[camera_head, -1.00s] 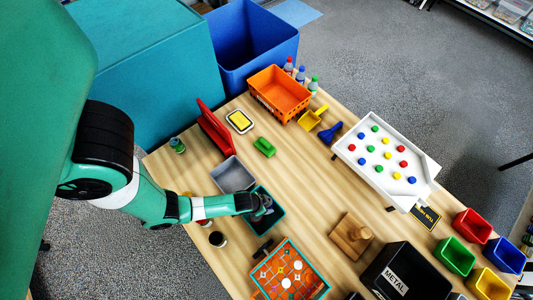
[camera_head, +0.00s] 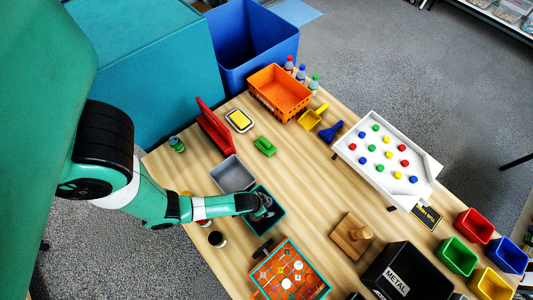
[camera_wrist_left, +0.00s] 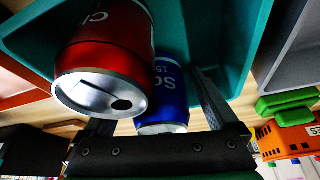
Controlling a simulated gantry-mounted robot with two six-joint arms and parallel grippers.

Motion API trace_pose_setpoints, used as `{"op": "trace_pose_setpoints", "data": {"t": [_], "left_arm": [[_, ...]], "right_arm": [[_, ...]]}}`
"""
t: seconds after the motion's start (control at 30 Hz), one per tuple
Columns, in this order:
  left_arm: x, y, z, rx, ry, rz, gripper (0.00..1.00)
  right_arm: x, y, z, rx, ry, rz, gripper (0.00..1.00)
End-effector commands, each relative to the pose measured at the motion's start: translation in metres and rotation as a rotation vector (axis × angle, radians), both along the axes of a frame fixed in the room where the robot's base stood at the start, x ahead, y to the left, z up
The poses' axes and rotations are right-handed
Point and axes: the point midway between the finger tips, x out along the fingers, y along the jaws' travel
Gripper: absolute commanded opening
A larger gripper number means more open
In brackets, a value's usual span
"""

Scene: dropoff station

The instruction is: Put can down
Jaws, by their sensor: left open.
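A red can (camera_wrist_left: 105,55) fills the upper left of the left wrist view, its silver end with a dark opening facing the camera. A blue can (camera_wrist_left: 166,90) is beside it, partly hidden behind it. Both appear against the teal tray (camera_wrist_left: 232,45), which also shows in the head view (camera_head: 279,211). My left gripper (camera_head: 265,211) is open, pointing into the teal tray. I cannot tell whether the red can touches the tray. My right gripper is not in view.
A grey tray (camera_head: 232,174) adjoins the teal tray. A green block (camera_head: 265,146) lies beyond it. An orange game board (camera_head: 290,272) is in front and a wooden block with a knob (camera_head: 352,236) to the right. The table's middle is clear.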

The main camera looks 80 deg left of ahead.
Motion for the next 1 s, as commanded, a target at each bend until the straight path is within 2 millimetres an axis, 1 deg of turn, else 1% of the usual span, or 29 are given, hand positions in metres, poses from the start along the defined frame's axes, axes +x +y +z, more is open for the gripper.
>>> {"op": "trace_pose_setpoints", "data": {"t": [0.07, 0.17, 0.23, 0.4, 0.5, 0.63, 0.7, 0.8, 1.0], "left_arm": [[0.0, 0.0, 0.003, 0.0, 0.0, 0.0, 0.93], [0.0, 0.0, 0.015, 0.0, -0.001, 0.0, 0.93], [-0.005, -0.002, 0.024, 0.0, 0.0, -0.001, 0.93], [-0.021, -0.008, 0.064, 0.0, 0.0, -0.002, 0.93], [-0.029, -0.012, 0.087, 0.0, -0.001, -0.002, 0.93], [-0.038, -0.015, 0.11, 0.001, 0.0, -0.002, 0.93], [-0.041, -0.016, 0.116, 0.0, 0.001, -0.002, 0.93], [-0.043, -0.017, 0.12, 0.001, -0.001, -0.001, 0.93], [-0.043, -0.017, 0.12, 0.0, 0.0, 0.0, 0.93]], "right_arm": [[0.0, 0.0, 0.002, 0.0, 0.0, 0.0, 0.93], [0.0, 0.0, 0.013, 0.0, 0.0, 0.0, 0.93], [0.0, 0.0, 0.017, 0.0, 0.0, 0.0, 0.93], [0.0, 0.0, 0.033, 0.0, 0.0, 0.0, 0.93], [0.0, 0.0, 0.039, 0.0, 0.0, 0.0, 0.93], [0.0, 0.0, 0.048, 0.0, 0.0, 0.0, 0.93], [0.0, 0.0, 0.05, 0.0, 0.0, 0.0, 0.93], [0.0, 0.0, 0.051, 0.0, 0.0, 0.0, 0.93], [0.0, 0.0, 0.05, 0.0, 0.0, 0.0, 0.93]]}}
